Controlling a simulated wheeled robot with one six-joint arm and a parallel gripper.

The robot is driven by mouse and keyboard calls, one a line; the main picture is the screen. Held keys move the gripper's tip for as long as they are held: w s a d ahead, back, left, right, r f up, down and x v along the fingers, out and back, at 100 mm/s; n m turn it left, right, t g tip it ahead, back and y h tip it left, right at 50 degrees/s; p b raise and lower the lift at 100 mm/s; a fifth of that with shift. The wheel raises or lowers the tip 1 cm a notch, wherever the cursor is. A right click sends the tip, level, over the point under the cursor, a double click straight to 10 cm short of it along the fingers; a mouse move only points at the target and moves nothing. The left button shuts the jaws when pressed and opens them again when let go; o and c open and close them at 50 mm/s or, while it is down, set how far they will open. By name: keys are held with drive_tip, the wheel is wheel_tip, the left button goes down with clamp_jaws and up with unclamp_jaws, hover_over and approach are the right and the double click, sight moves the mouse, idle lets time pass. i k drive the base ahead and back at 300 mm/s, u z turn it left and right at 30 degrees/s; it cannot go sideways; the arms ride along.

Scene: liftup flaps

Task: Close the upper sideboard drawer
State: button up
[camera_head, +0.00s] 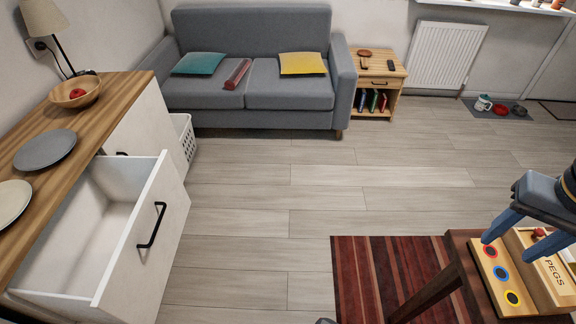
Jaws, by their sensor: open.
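The sideboard (118,88) stands along the left edge with a wooden top and white fronts. Its upper drawer (150,245) is pulled far out to the right and looks empty inside. A black bar handle (152,225) is on the drawer's white front. My gripper (508,248) has blue fingers and is at the right edge, far from the drawer. It is open, with its fingers spread above a small table, and I see nothing held between them. The lower part of the sideboard is mostly hidden by the drawer.
The small dark table (460,275) at the lower right carries a wooden peg box (500,280). A striped red rug (350,270) lies beside it. Plates and a fruit bowl (72,95) stand on the sideboard. The floor (260,210) between drawer and rug is clear.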

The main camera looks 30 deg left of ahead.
sight(106, 254)
drive_tip(key=u, duration=0.45)
drive_tip(key=k, duration=1.05)
drive_tip(key=u, duration=0.65)
drive_tip(key=i, duration=0.6)
drive_tip(key=u, duration=0.95)
drive_tip(key=i, duration=0.5)
drive_tip(key=u, duration=0.45)
